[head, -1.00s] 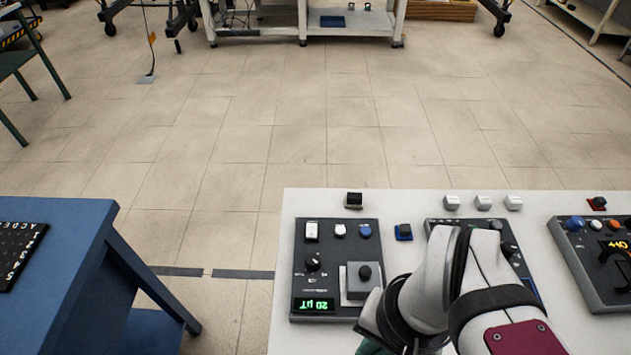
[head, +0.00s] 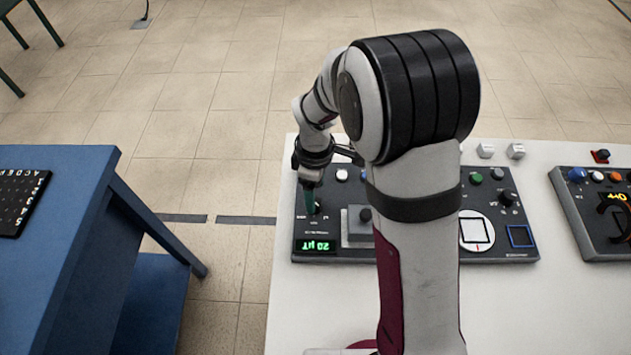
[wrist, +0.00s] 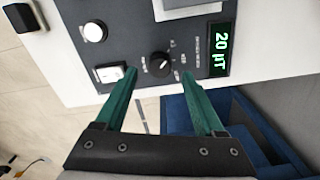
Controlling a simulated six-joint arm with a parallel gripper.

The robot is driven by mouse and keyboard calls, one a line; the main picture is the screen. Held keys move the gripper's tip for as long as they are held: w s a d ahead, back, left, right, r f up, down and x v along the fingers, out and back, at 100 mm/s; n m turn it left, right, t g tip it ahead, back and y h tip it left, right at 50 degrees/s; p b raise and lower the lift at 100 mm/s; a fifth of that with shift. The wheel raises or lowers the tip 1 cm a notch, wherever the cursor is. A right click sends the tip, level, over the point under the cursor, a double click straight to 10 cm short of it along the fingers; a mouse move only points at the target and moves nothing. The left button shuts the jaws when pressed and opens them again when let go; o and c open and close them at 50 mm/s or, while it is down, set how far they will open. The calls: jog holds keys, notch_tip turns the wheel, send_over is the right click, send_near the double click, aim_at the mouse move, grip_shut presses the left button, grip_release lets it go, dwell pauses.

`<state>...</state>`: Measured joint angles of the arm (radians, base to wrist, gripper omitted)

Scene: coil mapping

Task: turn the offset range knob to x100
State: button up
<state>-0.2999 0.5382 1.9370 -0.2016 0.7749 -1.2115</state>
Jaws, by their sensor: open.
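A round black knob (wrist: 159,65) with small white marks around it sits on the dark left panel (wrist: 125,50) in the wrist view. I take it as the offset range knob; its marks are too small to read. My gripper (wrist: 160,76) is open, with one green finger on each side of the knob's near edge. I cannot tell whether the fingers touch it. In the head view my gripper (head: 312,208) points down over the left panel (head: 300,225) and mostly hides the knob. The green display (wrist: 219,50) reads 20 µT.
A white rocker switch (wrist: 110,75) lies close to the left finger, with a white button (wrist: 94,32) beyond. A grey block (head: 358,228) stands right of the knob. My arm partly covers the middle panel (head: 500,250). A blue table (head: 75,215) stands left.

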aim_at(340, 208)
jog(key=shift+f, duration=2)
jog(key=shift+c, duration=0.3)
grip_shut()
